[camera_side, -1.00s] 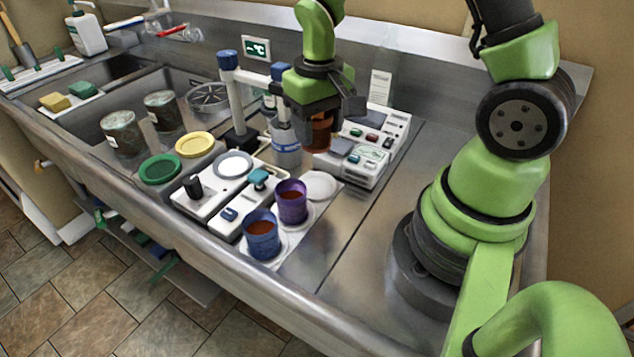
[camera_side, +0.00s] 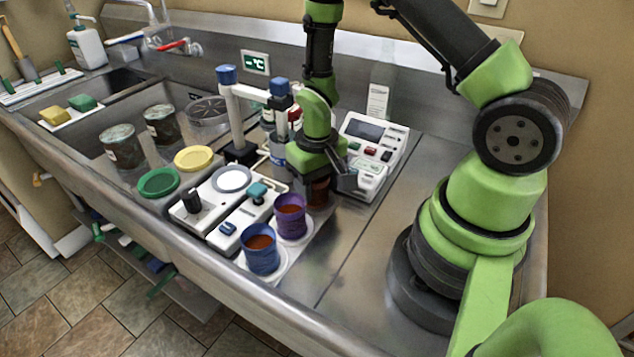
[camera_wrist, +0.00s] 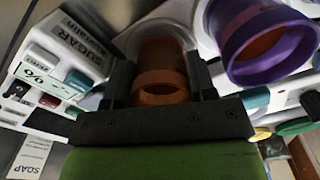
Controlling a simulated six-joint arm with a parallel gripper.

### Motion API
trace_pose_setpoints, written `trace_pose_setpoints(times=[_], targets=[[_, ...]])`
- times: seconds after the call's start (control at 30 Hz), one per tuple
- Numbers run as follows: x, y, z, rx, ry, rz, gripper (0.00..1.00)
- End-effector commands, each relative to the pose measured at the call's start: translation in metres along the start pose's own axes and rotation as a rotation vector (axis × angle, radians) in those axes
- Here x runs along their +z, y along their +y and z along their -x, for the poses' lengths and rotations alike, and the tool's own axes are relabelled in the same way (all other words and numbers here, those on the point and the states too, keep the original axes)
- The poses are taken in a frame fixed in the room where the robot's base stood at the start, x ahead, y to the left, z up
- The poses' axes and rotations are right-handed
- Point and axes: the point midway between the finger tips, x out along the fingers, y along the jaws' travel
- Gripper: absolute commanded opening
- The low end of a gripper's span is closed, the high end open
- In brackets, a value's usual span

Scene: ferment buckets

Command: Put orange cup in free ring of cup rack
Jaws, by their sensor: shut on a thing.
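The orange cup (camera_side: 319,192) is dark translucent brown-orange and upright, low over the far end of the white cup rack (camera_side: 285,262). My gripper (camera_side: 325,186) is shut on it from above and hides much of it in the side view. In the wrist view the orange cup (camera_wrist: 160,86) sits between both fingers of my gripper (camera_wrist: 160,80), with the pale free ring (camera_wrist: 139,36) around its far end. I cannot tell whether its base touches the rack. A purple cup (camera_side: 290,222) and a blue cup (camera_side: 262,254) stand in the other rings.
The purple cup (camera_wrist: 262,45) is close beside mine in the wrist view. A white device with a screen (camera_side: 372,150) stands just behind my gripper. A white stand with blue caps (camera_side: 232,105) is to the left. Bare steel counter lies to the right.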

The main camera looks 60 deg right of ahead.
Motion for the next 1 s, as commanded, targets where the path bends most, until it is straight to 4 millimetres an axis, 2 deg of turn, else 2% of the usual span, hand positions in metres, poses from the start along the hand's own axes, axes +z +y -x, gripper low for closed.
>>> trace_pose_setpoints(times=[0.07,0.1,0.13,0.17,0.43,0.57,1.0], targets=[[0.0,0.0,-0.002,0.0,-0.001,0.0,0.26],[0.0,0.0,-0.003,0.0,-0.001,0.0,0.53],[0.0,0.0,-0.003,0.0,-0.001,0.0,0.6],[0.0,0.0,-0.003,0.0,-0.001,0.0,0.61],[0.0,0.0,-0.002,0.0,0.0,0.0,0.61],[-0.001,0.0,0.007,-0.001,0.002,0.0,0.61],[-0.001,0.0,0.089,-0.002,0.006,0.0,0.61]])
